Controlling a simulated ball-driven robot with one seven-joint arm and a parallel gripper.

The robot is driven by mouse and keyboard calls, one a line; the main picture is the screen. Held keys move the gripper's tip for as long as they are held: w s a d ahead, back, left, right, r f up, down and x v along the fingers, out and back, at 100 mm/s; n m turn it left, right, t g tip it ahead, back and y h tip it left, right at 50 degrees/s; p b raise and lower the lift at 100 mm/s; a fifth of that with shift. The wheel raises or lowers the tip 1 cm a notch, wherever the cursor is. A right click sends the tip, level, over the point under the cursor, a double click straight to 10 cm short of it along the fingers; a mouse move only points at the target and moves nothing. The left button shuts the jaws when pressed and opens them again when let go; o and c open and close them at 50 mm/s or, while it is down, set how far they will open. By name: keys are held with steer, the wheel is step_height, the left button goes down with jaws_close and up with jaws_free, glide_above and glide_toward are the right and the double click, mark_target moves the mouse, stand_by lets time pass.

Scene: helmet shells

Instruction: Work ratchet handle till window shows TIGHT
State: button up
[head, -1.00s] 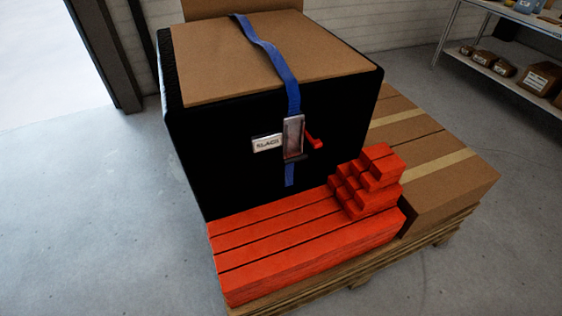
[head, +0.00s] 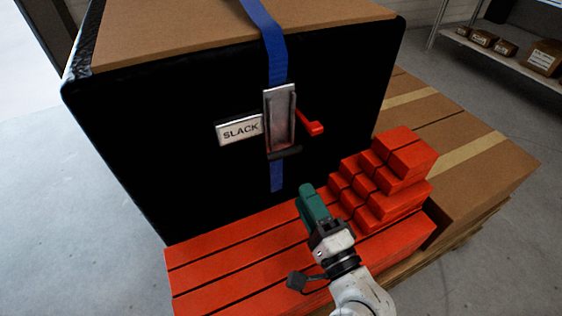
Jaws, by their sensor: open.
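The ratchet (head: 280,122) is a silver metal body on the front face of a black-sided crate (head: 170,130). Its red handle (head: 313,125) sticks out to the right and slightly down. The window plate (head: 240,130) left of the ratchet reads SLACK. A blue strap (head: 270,40) runs over the crate top into the ratchet, and its tail (head: 277,175) hangs below. My gripper (head: 306,190), with green fingers, is below the ratchet and handle, over the red boxes. It is empty and touches neither handle nor strap. The gap between its fingers is hard to see from here.
Long red boxes (head: 235,265) lie in front of the crate. A stepped stack of small red boxes (head: 385,175) stands right of my gripper, below the handle. Brown cartons (head: 480,170) lie farther right. A shelf (head: 505,58) stands at the back right.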

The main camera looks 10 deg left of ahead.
steer(key=x, duration=1)
steer(key=shift+p, duration=0.45)
steer(key=shift+s, duration=0.1)
jaws_close()
